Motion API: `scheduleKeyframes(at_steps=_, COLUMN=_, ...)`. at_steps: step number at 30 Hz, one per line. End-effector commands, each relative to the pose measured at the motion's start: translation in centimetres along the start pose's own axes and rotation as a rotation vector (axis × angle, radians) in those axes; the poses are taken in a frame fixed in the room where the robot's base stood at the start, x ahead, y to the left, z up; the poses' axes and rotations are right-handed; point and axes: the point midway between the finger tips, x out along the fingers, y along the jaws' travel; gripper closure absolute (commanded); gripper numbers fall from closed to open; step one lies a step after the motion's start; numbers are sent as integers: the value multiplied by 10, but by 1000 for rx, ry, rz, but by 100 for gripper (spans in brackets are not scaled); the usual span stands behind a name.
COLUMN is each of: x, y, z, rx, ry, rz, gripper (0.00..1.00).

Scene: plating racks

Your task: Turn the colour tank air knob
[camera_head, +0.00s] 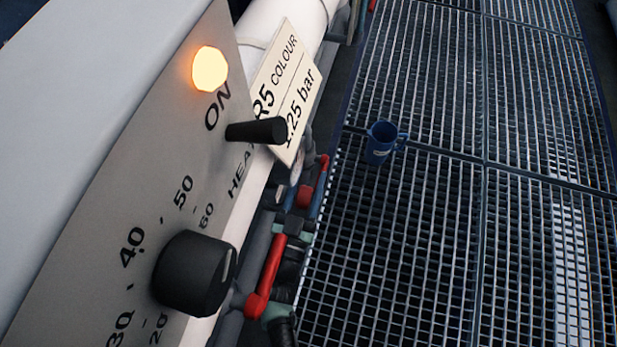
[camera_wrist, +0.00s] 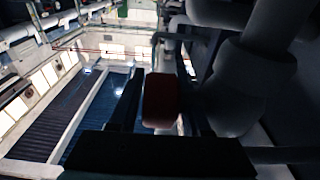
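A sign reading "R5 COLOUR" and what looks like "1.25 bar" (camera_head: 287,88) shows in the head view, fixed by a white pipe. Below it run pipes with red handles, one long (camera_head: 267,268) and one smaller (camera_head: 304,197). I cannot tell which part is the air knob. In the wrist view my gripper (camera_wrist: 160,95) has its dark fingers apart, with a dark red block-shaped piece (camera_wrist: 160,98) showing between them. Whether they touch it is not clear. My gripper is not in the head view.
A grey panel carries a lit orange lamp (camera_head: 209,68), a black lever (camera_head: 256,131) and a black dial (camera_head: 194,273) marked with numbers. A blue mug (camera_head: 382,142) stands on the metal grating (camera_head: 400,250). Thick grey pipes (camera_wrist: 235,85) crowd the right of the wrist view.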

Motion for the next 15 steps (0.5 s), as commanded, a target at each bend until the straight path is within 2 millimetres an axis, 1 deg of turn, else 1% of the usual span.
scheduleKeyframes(at_steps=5, x=0, y=0, z=0, rx=0, ry=0, rz=0, gripper=52)
scheduleKeyframes(at_steps=8, x=-5, y=0, z=0, rx=-1, ry=-2, rz=-1, gripper=52)
scheduleKeyframes(at_steps=11, x=-18, y=0, z=-1, rx=-2, ry=-3, rz=-2, gripper=52)
scheduleKeyframes(at_steps=14, x=-38, y=0, z=-1, rx=-2, ry=-5, rz=-2, gripper=52)
scheduleKeyframes(at_steps=15, x=-48, y=0, z=-1, rx=-2, ry=-5, rz=-2, gripper=52)
